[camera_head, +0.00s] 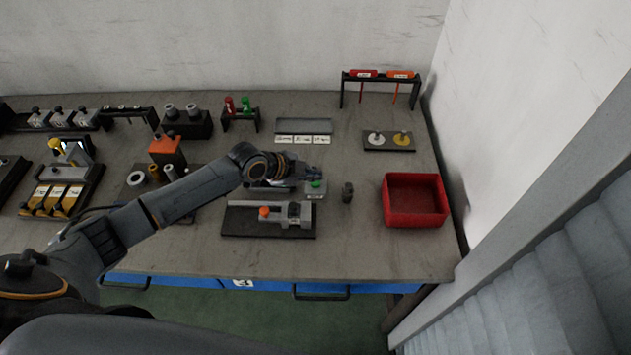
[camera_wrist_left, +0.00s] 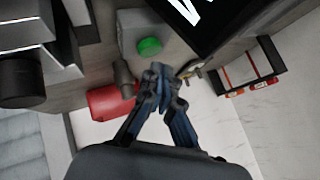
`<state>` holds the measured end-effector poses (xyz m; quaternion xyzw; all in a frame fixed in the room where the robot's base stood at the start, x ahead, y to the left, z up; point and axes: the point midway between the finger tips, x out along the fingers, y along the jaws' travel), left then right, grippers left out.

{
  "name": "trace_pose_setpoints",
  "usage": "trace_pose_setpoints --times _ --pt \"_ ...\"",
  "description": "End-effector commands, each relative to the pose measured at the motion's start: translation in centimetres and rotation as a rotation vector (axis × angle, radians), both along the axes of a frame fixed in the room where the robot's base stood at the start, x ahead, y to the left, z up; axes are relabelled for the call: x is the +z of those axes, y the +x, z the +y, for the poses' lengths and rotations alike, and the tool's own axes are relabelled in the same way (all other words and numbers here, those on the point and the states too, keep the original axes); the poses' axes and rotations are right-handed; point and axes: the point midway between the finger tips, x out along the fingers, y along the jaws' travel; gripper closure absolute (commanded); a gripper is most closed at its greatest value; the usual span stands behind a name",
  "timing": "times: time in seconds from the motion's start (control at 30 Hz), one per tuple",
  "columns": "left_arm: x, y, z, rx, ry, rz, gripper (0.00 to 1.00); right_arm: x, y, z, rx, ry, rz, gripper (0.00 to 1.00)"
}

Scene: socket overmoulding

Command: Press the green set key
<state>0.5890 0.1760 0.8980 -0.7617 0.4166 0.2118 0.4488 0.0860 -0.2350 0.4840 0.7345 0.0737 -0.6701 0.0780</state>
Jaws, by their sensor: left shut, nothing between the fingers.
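The green set key (camera_head: 316,184) is a round green button on a small light grey box (camera_head: 316,194) near the middle of the table. In the left wrist view the green key (camera_wrist_left: 150,46) shows on the box's face, just beyond my fingertips in the picture. My left gripper (camera_head: 308,171) is shut and empty, close by the box at its upper left in the head view. Its closed fingertips show in the left wrist view (camera_wrist_left: 160,78), apart from the key in the picture; the exact gap is hard to judge. My right gripper is in neither view.
A fixture with an orange knob (camera_head: 264,212) lies in front of the box. A dark upright part (camera_head: 347,192) stands right of it, then a red bin (camera_head: 415,222). A tool rack (camera_head: 380,75) stands at the back right. A dark display (camera_wrist_left: 210,18) borders the key's box.

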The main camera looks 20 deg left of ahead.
Motion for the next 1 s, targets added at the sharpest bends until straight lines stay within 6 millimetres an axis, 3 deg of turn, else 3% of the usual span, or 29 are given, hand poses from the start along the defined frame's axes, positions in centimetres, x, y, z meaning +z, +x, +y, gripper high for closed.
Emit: trace_pose_setpoints --times 1.0 --pt "-0.84 -0.01 0.02 0.0 0.0 0.0 1.0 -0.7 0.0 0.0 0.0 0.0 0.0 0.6"
